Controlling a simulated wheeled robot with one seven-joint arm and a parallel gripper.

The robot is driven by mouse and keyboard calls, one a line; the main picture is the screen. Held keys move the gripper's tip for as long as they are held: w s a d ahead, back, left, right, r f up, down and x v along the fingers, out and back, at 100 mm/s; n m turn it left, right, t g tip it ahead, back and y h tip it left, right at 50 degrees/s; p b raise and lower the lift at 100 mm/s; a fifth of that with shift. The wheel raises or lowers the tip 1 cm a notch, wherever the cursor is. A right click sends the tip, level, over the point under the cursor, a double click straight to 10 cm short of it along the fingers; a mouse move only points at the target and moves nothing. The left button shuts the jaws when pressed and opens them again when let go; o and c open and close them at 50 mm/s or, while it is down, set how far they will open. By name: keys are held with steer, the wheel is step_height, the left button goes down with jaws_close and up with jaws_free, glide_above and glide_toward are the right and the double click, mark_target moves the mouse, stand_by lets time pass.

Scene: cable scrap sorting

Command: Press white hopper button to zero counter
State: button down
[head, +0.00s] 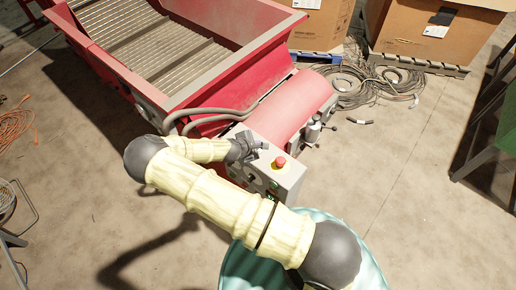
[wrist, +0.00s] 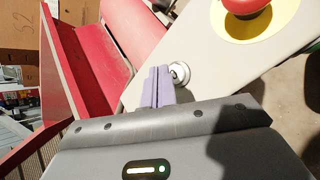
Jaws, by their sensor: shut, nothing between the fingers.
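The red hopper machine (head: 205,70) has a grey control box (head: 290,181) on its near end. In the wrist view, a small white round button (wrist: 180,72) in a metal ring sits on the box's pale panel (wrist: 215,60). My gripper (wrist: 159,72) is shut and empty, its fingertips just left of the white button. I cannot tell whether they touch it or the panel. In the head view my gripper (head: 256,146) is over the top of the box, and the white button is not discernible there.
A red mushroom button (head: 280,161) stands close by on the same panel; it shows on a yellow disc (wrist: 262,22) in the wrist view. A teal drum (head: 240,266) stands below my arm. Cables (head: 375,85) and cardboard boxes (head: 425,35) lie behind.

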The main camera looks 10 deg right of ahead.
steer(key=shift+f, duration=0.1)
steer(key=shift+f+b, duration=0.3)
steer(key=shift+f+b, duration=0.35)
steer(key=shift+f, duration=0.15)
stand_by(0.7)
steer(key=shift+r, duration=0.1)
steer(key=shift+r+p, duration=0.6)
steer(key=shift+r, duration=0.2)
steer(key=shift+r, duration=0.1)
steer(key=shift+r+p, duration=1.85)
steer(key=shift+r, duration=0.6)
